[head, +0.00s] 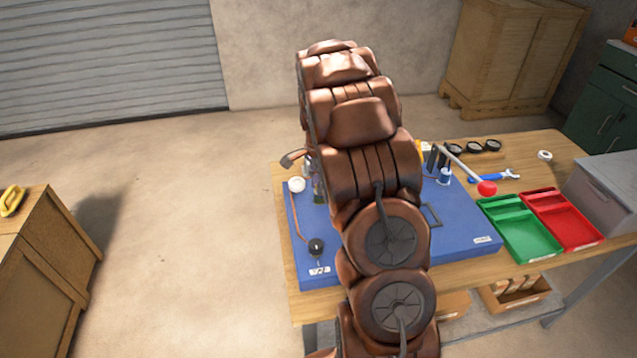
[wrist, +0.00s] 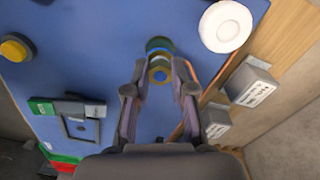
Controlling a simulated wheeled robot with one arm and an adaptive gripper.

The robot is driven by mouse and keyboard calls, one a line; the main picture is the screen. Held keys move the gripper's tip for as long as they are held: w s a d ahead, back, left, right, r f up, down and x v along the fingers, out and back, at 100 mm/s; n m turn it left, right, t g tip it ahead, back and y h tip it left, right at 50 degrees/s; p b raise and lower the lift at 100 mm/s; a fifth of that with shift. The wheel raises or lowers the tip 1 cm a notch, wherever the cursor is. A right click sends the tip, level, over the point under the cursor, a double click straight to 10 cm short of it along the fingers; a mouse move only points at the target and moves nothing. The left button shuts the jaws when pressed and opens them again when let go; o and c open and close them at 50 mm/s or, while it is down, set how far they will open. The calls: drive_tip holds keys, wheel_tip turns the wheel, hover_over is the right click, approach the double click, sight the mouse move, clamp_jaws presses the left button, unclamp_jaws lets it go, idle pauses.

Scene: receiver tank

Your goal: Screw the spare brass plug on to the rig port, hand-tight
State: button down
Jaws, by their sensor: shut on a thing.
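In the wrist view my gripper (wrist: 160,66) points at the blue rig panel (wrist: 100,40). Its two fingers stand either side of a small brass-coloured round piece (wrist: 160,76), which looks like the brass plug and is held between the tips. Just beyond it is a round fitting with a dark green-blue rim (wrist: 158,45), probably the rig port, nearly in line with the brass piece. I cannot tell whether the two touch or whether threads are engaged. In the head view my brown arm hides the gripper's grip, the plug and the port.
A white round knob or disc (wrist: 226,26) is right of the fitting, and a copper pipe runs beside my right finger. Two grey labelled blocks (wrist: 250,85) stand close by. Green (head: 530,240) and red (head: 575,228) trays and a red-ended lever (head: 487,188) are on the right.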

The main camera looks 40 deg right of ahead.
drive_tip(key=shift+m, duration=1.1)
drive_tip(key=c, duration=0.9)
unclamp_jaws()
drive_tip(key=shift+w, duration=0.1)
